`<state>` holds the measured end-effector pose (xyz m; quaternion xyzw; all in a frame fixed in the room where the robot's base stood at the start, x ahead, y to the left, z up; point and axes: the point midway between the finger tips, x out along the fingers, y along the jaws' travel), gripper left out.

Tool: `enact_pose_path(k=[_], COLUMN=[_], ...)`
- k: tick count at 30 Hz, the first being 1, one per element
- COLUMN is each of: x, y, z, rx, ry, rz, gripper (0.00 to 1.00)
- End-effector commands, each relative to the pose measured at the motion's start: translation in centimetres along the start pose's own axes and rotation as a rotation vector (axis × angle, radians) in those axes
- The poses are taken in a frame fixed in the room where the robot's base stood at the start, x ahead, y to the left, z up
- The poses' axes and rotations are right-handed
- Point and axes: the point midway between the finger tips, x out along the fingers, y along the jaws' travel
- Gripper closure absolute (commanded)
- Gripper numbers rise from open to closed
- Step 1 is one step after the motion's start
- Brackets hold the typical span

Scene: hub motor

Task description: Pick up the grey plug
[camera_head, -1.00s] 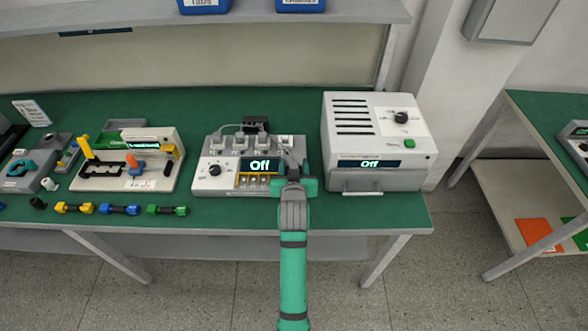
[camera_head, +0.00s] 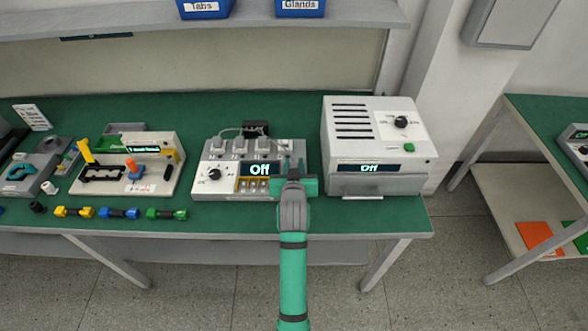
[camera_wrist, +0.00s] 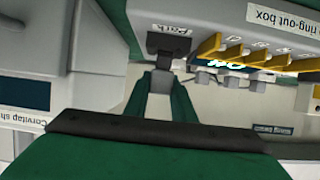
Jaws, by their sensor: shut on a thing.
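My gripper (camera_head: 292,184) is at the front right corner of the ring-out box (camera_head: 206,186), the light grey unit with an "Off" display. In the wrist view its two green fingers (camera_wrist: 158,98) are shut on a small grey piece, which I take to be the grey plug (camera_wrist: 160,80). The plug is mostly hidden between the fingers, and my gripper hides it in the head view. A dark block (camera_wrist: 166,42) beside the "Park" label lies just beyond the fingertips. I cannot tell whether the plug touches it.
A larger grey machine (camera_head: 365,148) with an "Off" display stands close on the right. Several grey plugs (camera_wrist: 202,78) sit on the ring-out box. Coloured connectors (camera_head: 120,212) line the front edge of the green bench (camera_head: 225,218). A fixture (camera_head: 160,178) stands to the left.

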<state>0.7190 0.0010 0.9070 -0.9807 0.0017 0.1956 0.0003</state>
Motion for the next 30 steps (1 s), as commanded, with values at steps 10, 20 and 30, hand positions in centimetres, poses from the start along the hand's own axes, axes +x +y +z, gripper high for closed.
enact_pose_path(k=[10, 20, 30], x=[-7.6, -14.7, -17.0], y=[-0.5, -1.1, -1.3], z=[-4.7, -4.6, -4.6], rx=[-0.001, 0.0, 0.0], ry=[0.007, 0.002, 0.002], rz=[-0.001, -0.001, 0.0], gripper=[0.99, 0.99, 0.99])
